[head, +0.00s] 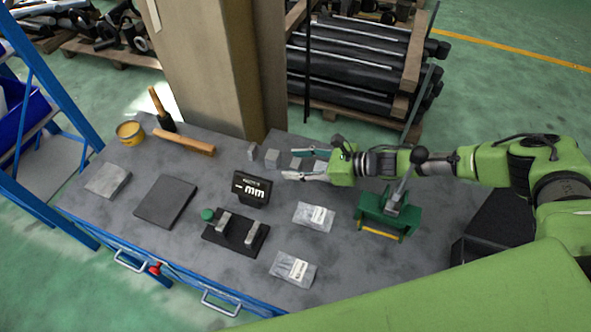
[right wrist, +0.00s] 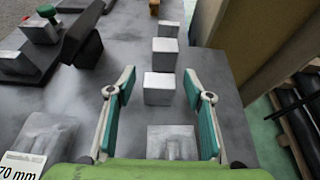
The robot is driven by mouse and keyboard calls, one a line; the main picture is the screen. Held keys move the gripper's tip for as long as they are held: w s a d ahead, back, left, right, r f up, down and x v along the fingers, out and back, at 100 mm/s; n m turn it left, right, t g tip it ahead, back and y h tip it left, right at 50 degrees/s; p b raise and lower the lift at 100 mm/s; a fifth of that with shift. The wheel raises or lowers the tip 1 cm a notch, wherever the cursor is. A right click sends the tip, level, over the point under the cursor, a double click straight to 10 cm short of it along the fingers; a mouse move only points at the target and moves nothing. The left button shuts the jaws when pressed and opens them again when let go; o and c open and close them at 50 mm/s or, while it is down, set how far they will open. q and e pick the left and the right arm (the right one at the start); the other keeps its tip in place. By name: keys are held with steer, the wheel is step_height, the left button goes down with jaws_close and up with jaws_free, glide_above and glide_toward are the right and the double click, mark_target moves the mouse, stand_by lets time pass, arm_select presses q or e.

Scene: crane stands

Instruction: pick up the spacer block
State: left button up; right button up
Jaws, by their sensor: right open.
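Several plain grey blocks stand in a row near the back edge of the bench. Two, the far-left block (head: 252,152) and its neighbour (head: 272,158), stand clear of my gripper. My right gripper (head: 297,163) comes in from the right, open and empty. In the right wrist view one grey block (right wrist: 159,88) is between and slightly below the open fingers, apparently untouched. Another block (right wrist: 171,143) is nearer the palm, partly hidden by my gripper. The blocks look alike. My left gripper is not in view.
A display reading mm (head: 252,188) and a dark fixture (head: 236,234) stand mid-bench. Two labelled bags (head: 314,216) (head: 293,269) lie in front. A green press (head: 388,213) stands at right. A tall column (head: 222,70) rises close behind the blocks.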

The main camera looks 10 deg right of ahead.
steer(key=shift+w+a+f, duration=0.15)
steer(key=shift+w+a, duration=0.05)
steer(key=shift+s, duration=0.15)
steer(key=shift+c, duration=1.2)
steer(key=c, duration=1)
steer(key=shift+c, duration=0.2)
